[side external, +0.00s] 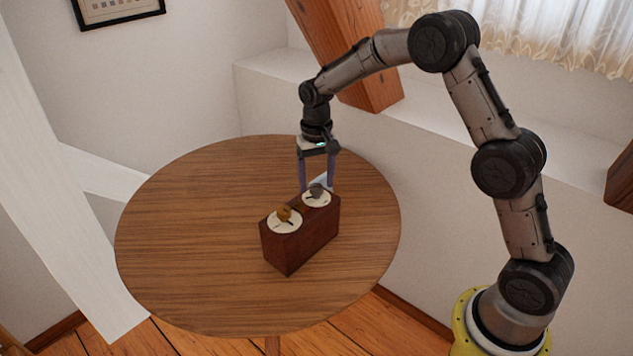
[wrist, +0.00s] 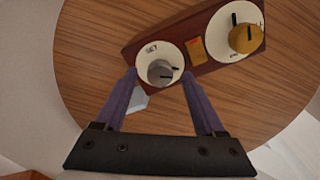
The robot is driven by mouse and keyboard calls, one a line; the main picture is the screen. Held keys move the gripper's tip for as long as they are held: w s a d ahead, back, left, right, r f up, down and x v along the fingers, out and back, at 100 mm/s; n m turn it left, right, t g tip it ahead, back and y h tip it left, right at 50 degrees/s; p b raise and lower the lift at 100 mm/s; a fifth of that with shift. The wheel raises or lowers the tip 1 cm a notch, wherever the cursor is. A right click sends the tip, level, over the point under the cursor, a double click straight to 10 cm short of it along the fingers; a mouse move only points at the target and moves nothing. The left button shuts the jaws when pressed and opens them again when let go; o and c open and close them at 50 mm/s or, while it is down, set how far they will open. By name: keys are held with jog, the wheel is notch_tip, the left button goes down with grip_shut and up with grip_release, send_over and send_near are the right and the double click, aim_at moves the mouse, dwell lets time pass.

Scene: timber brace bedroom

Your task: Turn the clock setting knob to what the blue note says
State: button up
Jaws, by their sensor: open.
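A dark red-brown wooden box (side external: 290,246) on the round table has two white dials on top. One dial carries a brass knob (side external: 284,213), also in the wrist view (wrist: 243,39). The other carries a grey knob (side external: 316,191), also in the wrist view (wrist: 160,72). A pale bluish note (wrist: 139,101) lies partly hidden beside the box; no writing is legible. My gripper (side external: 316,187) is open, its purple fingers on either side of the grey knob, apparently not touching it.
The round wooden table (side external: 180,240) is otherwise bare around the box. A small orange plate (wrist: 196,50) sits between the dials. A white slanted beam (side external: 60,200) stands left of the table, and a wall ledge (side external: 270,90) runs behind.

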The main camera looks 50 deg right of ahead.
jog(key=shift+f, duration=0.4)
jog(key=shift+c, duration=0.4)
grip_shut()
